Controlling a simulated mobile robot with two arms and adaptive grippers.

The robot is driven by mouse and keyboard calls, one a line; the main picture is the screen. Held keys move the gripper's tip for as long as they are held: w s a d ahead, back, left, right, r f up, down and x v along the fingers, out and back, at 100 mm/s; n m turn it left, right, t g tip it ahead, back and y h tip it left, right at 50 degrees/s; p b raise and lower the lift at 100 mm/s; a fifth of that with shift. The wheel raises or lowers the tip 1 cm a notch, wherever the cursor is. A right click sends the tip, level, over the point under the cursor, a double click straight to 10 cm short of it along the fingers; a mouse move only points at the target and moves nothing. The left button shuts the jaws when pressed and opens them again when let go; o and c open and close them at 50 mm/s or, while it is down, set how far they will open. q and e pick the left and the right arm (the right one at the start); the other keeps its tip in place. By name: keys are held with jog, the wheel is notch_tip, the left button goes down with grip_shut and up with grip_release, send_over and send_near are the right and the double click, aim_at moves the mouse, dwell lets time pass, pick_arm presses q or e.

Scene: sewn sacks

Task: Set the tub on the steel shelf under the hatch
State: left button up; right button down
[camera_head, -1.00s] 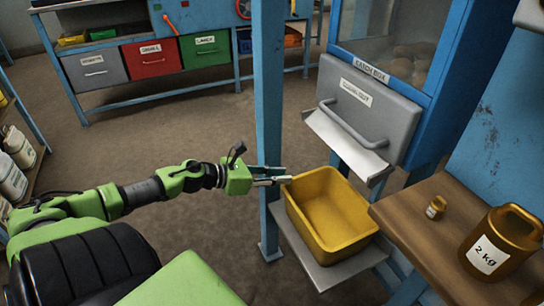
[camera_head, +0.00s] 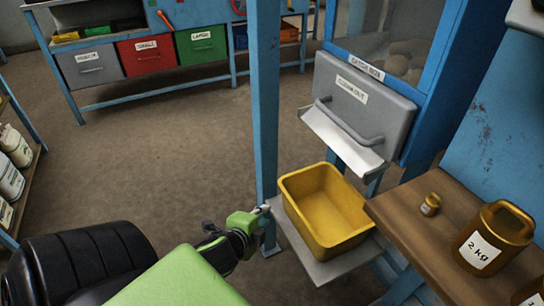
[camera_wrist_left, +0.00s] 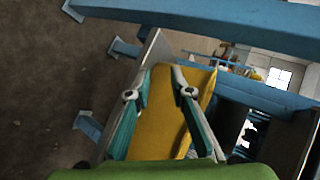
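The yellow tub (camera_head: 326,232) sits upright and empty on the steel shelf (camera_head: 331,268), below the grey clean-out hatch (camera_head: 362,103) with its handle and lip. My left gripper (camera_head: 266,208) is low, just left of the tub, by the blue post. A small gap shows between its tips and the tub in the head view. In the left wrist view, the fingers (camera_wrist_left: 157,93) stand apart, with the tub's yellow wall (camera_wrist_left: 165,115) behind and between them. The tub's far side and base are partly hidden there. My right gripper is not in view.
A blue upright post (camera_head: 265,110) stands close beside my left gripper. A wooden bench (camera_head: 418,220) to the right of the tub carries a 2 kg weight (camera_head: 490,240) and a small weight (camera_head: 430,204). Labelled bins (camera_head: 146,55) stand at the back. The floor between is clear.

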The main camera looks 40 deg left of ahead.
pick_arm(q)
jog(key=s+d+f+n+g+h, duration=0.3)
jog(key=s+d+n+g, duration=0.4)
jog(key=s+d, duration=0.8)
jog(key=d+n+h, duration=0.1)
jog(key=d+n, duration=0.1)
jog(key=n, duration=0.1)
jog(key=shift+s, duration=0.15)
jog(key=shift+f, duration=0.1)
